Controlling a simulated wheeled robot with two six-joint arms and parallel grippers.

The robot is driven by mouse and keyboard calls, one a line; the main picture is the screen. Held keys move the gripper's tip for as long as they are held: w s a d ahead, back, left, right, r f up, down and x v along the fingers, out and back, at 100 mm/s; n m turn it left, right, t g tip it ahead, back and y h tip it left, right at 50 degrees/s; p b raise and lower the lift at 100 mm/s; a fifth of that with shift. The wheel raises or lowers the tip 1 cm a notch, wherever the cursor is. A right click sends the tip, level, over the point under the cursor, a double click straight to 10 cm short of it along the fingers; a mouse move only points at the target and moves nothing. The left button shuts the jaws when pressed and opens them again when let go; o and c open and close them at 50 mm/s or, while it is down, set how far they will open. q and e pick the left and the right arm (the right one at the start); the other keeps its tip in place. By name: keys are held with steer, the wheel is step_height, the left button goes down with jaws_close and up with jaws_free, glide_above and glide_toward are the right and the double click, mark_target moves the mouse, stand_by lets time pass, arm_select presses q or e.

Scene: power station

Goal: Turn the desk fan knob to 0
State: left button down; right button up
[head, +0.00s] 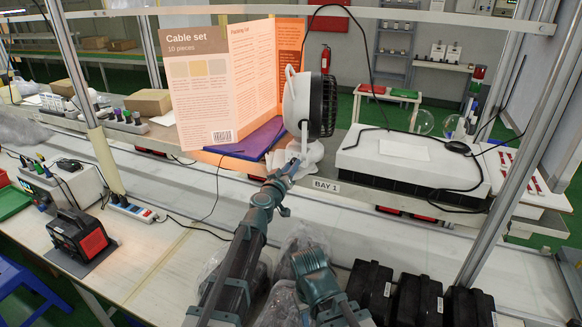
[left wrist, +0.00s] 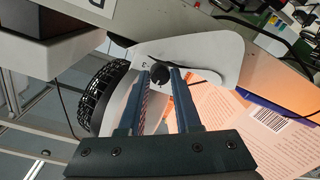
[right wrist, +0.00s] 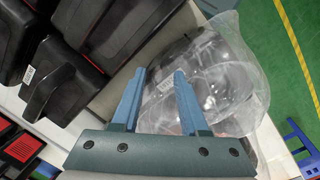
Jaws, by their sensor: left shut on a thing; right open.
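The white desk fan (head: 300,100) with a black grille stands on the shelf at the centre of the head view. Its white base and black grille also show in the left wrist view (left wrist: 205,48). The dark round knob (left wrist: 159,76) is on the base, with a printed mark like a 3 beside it; its setting cannot be read. My left gripper (head: 291,166) reaches the base from the front, its fingers on either side of the knob (left wrist: 160,80), shut on it. In the head view the knob is hidden. My right gripper (right wrist: 159,72) is open and empty, low over the bench.
Clear plastic bags (right wrist: 205,85) lie below my right gripper, beside black cases (head: 415,300). A metal frame post (head: 500,140) rises at right.

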arm_select(q)
steer(key=shift+a+n+g+h, duration=0.1)
steer(key=shift+n+g+h, duration=0.15)
steer(key=shift+n, duration=4.2)
steer(key=shift+n+g+h, duration=0.15)
steer(key=shift+n+h, duration=0.2)
steer(key=shift+n, duration=4.4)
steer(key=c, duration=0.6)
jaws_free()
steer(key=shift+r, duration=0.1)
steer(key=shift+s, duration=0.2)
